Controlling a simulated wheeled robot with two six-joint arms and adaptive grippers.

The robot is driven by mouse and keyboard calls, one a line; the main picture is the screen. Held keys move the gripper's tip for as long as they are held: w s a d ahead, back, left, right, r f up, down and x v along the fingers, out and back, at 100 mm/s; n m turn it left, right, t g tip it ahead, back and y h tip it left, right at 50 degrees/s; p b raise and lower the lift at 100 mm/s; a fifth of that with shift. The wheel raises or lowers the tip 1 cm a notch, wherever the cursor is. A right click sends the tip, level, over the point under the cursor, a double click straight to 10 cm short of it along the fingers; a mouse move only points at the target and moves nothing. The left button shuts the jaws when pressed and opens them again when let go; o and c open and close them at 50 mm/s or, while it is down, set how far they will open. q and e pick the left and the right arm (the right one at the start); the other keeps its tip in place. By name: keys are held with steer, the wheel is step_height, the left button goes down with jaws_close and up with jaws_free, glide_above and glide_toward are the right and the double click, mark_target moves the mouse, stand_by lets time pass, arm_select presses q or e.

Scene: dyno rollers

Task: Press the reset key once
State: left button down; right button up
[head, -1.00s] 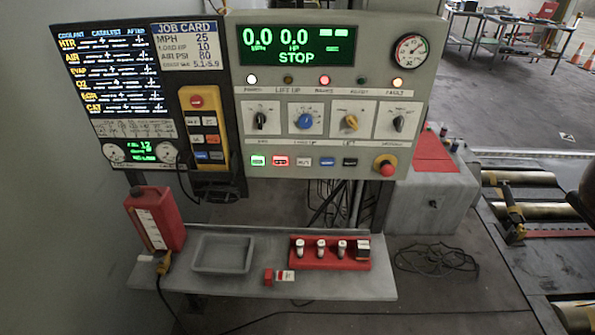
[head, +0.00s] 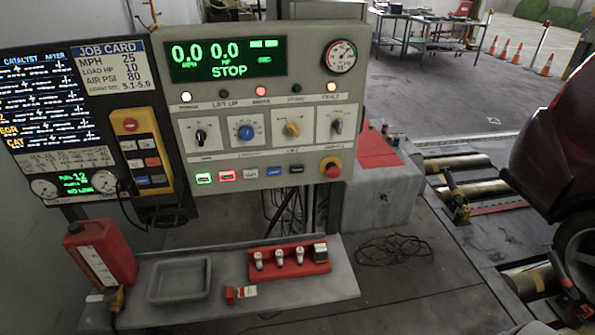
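The dyno control panel (head: 265,105) fills the upper left middle of the head view. Its green display (head: 228,60) reads 0.0, 0.0 and STOP. A row of keys runs along its lower edge: green (head: 204,178), red (head: 227,175), white (head: 251,173), blue (head: 274,171) and black (head: 296,169). Their lettering is too small to read, so I cannot tell which is the reset key. A hand pendant (head: 140,150) to the left also has small keys and a red button. Neither of my grippers is in view.
A red emergency button (head: 333,170) sits right of the key row. Below, a grey shelf (head: 210,315) holds a red jug (head: 100,253), a grey tray (head: 180,281) and a red rack (head: 289,263). A dark red car (head: 560,140) stands at the right by the rollers.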

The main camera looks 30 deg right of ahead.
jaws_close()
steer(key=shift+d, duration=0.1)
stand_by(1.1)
